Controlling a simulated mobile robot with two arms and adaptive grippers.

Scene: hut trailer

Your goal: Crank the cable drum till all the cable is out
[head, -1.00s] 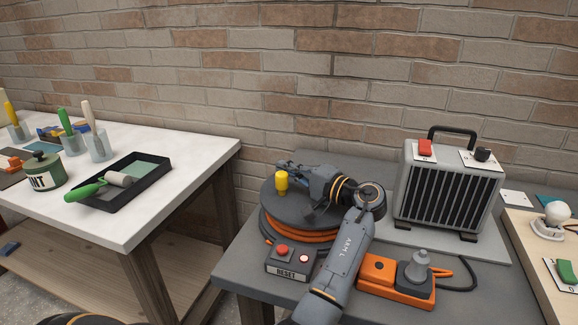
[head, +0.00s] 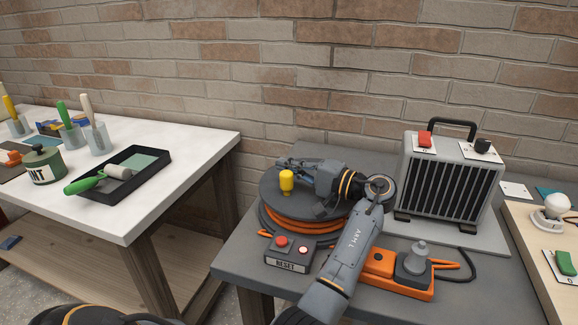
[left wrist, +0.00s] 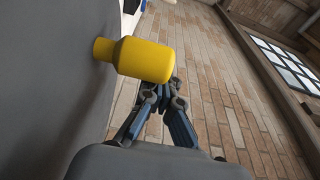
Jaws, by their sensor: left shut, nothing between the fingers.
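The cable drum (head: 268,210) lies flat on the grey table, with a dark grey top and orange cable (head: 305,228) wound around it. Its yellow crank handle (head: 286,182) stands upright near the left side of the top. My left gripper (head: 284,163) reaches over the drum from the right and is shut and empty, just behind the handle in the head view. In the left wrist view the yellow handle (left wrist: 145,60) is large and overlaps the closed fingertips (left wrist: 168,88); I cannot tell whether they touch. My right gripper is not in view.
A box marked RESET (head: 290,254) with a red button stands in front of the drum. An orange socket block (head: 400,288) with a grey plug lies to the right. A grey heater (head: 446,180) stands behind it. A white table (head: 100,215) with painting tools is at left.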

